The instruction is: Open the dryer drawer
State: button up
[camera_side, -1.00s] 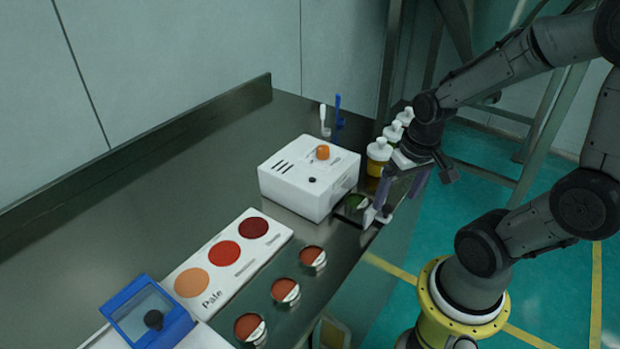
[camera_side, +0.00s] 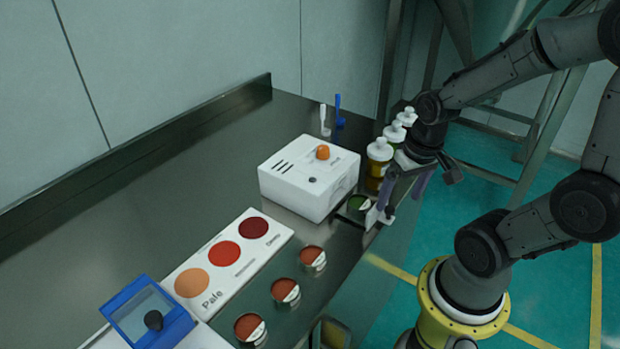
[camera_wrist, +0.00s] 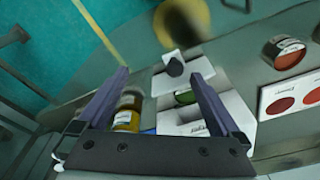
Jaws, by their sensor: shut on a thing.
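The dryer is a white box (camera_side: 308,177) with an orange knob on top, standing on the dark bench; part of it also shows in the wrist view (camera_wrist: 228,108). Its drawer (camera_side: 371,217) is pulled out on the right side, with a white front and a dark knob (camera_wrist: 174,66). A green round pan (camera_side: 357,203) lies in the drawer. The exact contact is hard to see.
Several white-capped bottles (camera_side: 379,158) stand right behind the dryer, close to my wrist. A palette card (camera_side: 225,265) and round reddish pans (camera_side: 286,291) lie toward the front. A blue-framed box (camera_side: 148,310) is front left. Two brushes stand behind the dryer.

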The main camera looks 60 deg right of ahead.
jog(key=shift+g+y, duration=0.3)
jog(key=shift+g, duration=0.5)
jog(key=s, duration=0.1)
jog(key=s+a, duration=0.1)
jog(key=s, duration=0.3)
jog(key=shift+a+f, duration=0.35)
jog(key=c, duration=0.3)
notch_tip(320, 180, up, 5)
jog(key=shift+w, duration=0.15)
jog(key=w+a+r+n+t, duration=0.2)
jog(key=a+r+n+t, duration=0.3)
jog(key=a+r+n, duration=0.1)
notch_tip(320, 180, up, 3)
jog(key=shift+w+a+f+t, duration=0.1)
jog(key=shift+w+a+t, duration=0.2)
jog(key=shift+a, duration=0.2)
